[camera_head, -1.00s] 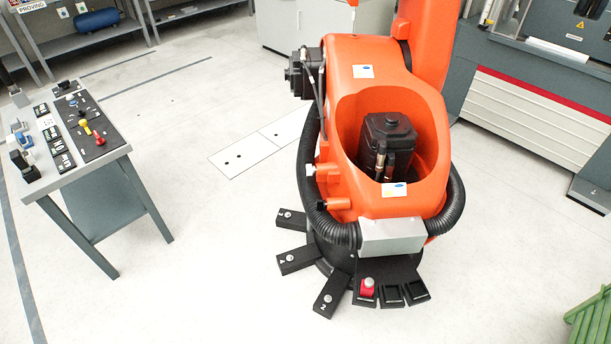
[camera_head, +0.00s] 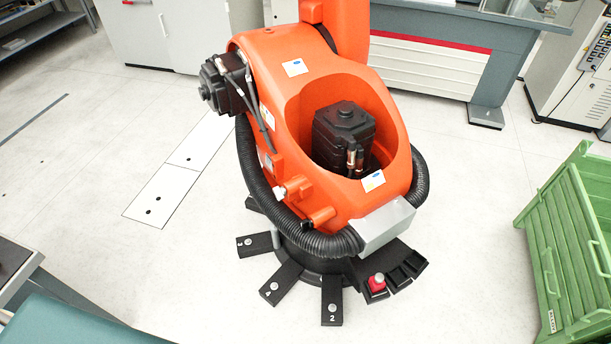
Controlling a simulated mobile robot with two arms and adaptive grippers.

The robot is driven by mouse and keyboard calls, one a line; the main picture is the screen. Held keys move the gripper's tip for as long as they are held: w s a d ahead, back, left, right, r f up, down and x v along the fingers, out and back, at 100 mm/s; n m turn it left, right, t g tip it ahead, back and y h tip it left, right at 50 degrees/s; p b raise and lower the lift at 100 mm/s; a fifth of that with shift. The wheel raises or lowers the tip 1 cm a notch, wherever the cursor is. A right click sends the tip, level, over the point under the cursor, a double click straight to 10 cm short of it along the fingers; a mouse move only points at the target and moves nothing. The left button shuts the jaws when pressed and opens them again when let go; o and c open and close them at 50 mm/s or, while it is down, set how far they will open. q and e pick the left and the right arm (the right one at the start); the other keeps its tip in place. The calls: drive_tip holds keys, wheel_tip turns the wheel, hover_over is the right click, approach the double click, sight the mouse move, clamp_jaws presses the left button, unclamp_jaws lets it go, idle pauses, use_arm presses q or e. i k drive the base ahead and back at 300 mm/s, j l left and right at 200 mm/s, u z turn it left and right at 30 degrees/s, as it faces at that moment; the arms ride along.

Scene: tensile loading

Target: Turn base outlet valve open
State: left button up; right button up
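An orange industrial robot arm (camera_head: 290,130) stands on a round black base in the middle of the view. A red knob (camera_head: 377,283) with a pale top sits on a black bracket at the front right of that base. Two small orange fittings, one with a pale end (camera_head: 293,189) and one with a dark end (camera_head: 318,216), stick out from the arm's lower left side. I cannot tell which of these, if any, is the base outlet valve. Neither of my grippers is in view.
Black numbered feet (camera_head: 333,300) spread out from the base over the pale floor (camera_head: 180,265). A green slatted crate (camera_head: 570,245) stands at the right. A table edge (camera_head: 18,272) and a teal panel (camera_head: 75,325) are at the lower left. Grey cabinets (camera_head: 165,38) stand behind.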

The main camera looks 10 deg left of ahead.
sight(280, 192)
drive_tip(key=i+j+z, duration=0.15)
drive_tip(key=j+z, duration=0.55)
drive_tip(key=j, duration=0.2)
drive_tip(key=j+z, duration=0.35)
drive_tip(key=j, duration=0.2)
drive_tip(key=j+z, duration=0.35)
drive_tip(key=j, duration=0.15)
drive_tip(key=k+j+z, duration=0.1)
drive_tip(key=j+z, duration=0.3)
drive_tip(key=k+j+z, duration=0.15)
drive_tip(key=j+z, duration=0.2)
drive_tip(key=j, duration=0.2)
drive_tip(key=k+j+z, duration=0.2)
drive_tip(key=j+z, duration=0.15)
